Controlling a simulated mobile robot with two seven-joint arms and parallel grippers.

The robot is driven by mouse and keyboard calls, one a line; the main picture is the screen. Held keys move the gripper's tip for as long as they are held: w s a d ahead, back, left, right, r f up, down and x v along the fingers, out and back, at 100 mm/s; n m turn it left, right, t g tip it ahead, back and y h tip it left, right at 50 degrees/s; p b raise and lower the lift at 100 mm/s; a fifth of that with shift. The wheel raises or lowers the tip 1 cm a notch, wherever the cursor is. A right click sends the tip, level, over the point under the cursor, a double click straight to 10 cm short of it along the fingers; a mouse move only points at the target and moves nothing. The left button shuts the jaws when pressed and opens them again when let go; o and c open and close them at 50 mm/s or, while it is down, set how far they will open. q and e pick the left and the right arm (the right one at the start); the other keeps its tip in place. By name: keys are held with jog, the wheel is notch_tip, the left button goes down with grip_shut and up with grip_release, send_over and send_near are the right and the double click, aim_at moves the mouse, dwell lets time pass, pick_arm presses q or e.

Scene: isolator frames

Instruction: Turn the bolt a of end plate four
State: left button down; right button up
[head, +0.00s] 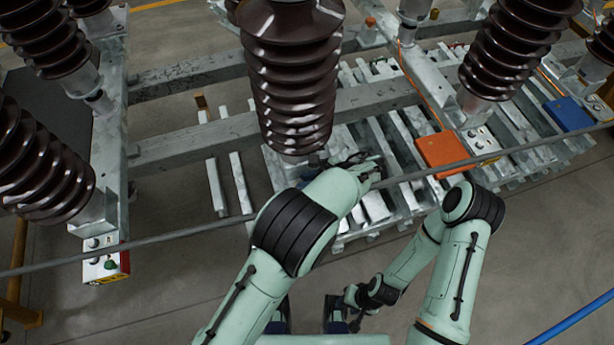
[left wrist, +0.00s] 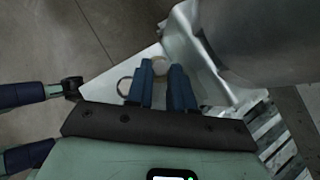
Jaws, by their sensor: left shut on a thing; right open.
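In the left wrist view, the pale end plate (left wrist: 103,88) lies under a large grey cylinder (left wrist: 265,40) with a metal flange. A round bolt head (left wrist: 160,66) shows between the blue fingers of my left gripper (left wrist: 163,76), which is shut on it. A ring-shaped hole or washer (left wrist: 123,86) is just left of the fingers. In the head view, my left gripper (head: 362,162) is at the foot of the central brown insulator (head: 292,85); my arm partly hides the plate there.
Other brown insulators (head: 520,45) stand on metal beams around. A thin grey bar (head: 190,230) runs across in front. An orange box (head: 440,152) and a blue box (head: 570,114) lie to the right. Metal slats (head: 243,180) are below.

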pick_arm(q)
jog(key=c, duration=1.3)
grip_release()
jog(key=shift+o, duration=0.2)
